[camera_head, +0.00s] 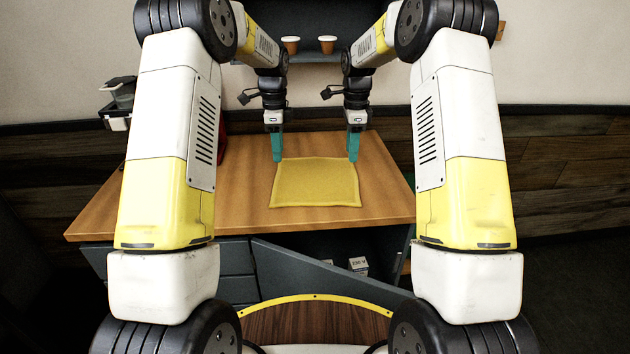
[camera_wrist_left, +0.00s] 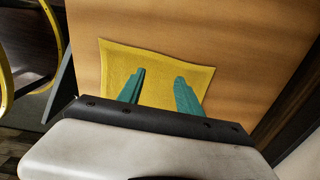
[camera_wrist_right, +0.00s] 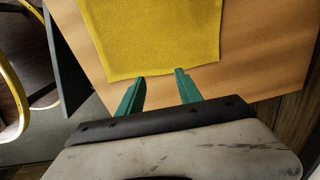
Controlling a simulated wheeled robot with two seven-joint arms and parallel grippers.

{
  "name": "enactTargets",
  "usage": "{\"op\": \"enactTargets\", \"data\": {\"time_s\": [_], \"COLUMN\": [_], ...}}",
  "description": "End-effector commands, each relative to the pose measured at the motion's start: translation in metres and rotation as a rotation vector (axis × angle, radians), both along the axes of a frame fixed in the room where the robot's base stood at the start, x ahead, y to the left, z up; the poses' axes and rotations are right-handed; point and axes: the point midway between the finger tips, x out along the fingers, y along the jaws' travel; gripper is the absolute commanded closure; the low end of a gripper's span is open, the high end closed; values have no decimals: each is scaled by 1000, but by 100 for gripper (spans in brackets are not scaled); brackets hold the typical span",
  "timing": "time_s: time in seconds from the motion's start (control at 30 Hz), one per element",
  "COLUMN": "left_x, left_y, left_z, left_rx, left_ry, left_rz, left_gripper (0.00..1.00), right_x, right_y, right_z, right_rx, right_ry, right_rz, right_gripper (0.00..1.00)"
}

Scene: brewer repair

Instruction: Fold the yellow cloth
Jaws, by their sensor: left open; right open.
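The yellow cloth (camera_head: 315,185) lies flat and spread out on the wooden table, roughly square. My left gripper (camera_head: 277,160) is at the cloth's far left corner; in the left wrist view its open teal fingers (camera_wrist_left: 160,84) appear over the cloth (camera_wrist_left: 155,62). My right gripper (camera_head: 353,158) is at the far right corner; in the right wrist view its open teal fingers (camera_wrist_right: 160,74) are at the edge of the cloth (camera_wrist_right: 155,35). Both grippers are empty. Whether the fingertips touch the cloth I cannot tell.
The wooden table top (camera_head: 150,195) is bare to the left of the cloth. A red object shows partly behind my left arm. Two cups (camera_head: 291,45) (camera_head: 327,44) stand on a shelf at the back. Small white boxes (camera_head: 358,264) sit below the table.

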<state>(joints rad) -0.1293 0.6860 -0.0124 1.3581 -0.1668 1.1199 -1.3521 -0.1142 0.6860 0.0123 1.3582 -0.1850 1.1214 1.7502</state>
Motion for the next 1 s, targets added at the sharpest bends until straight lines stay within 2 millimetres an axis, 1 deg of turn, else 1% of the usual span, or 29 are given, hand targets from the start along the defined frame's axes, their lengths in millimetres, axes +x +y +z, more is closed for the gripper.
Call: {"op": "enactTargets", "data": {"time_s": [0.17, 0.4, 0.5, 0.7, 1.0], "left_x": [1, 0, 1, 1, 1], "left_y": [0, 0, 0, 0, 0], "left_z": [-21, -58, -70, -80, -81], "left_rx": [2, 2, 2, 1, 1], "left_ry": [5, 5, 4, 2, 2], "left_rz": [-9, -8, -8, -7, -7], "left_gripper": [58, 58, 58, 58, 58], "right_x": [1, 0, 0, 1, 1], "right_y": [0, 0, 0, 0, 0], "right_z": [-21, -59, -70, -81, -81], "right_rx": [-1, -1, 0, 0, 0], "right_ry": [6, 7, 5, 3, 3], "right_rz": [-10, -9, -9, -8, -8], "right_gripper": [58, 58, 58, 58, 58]}}
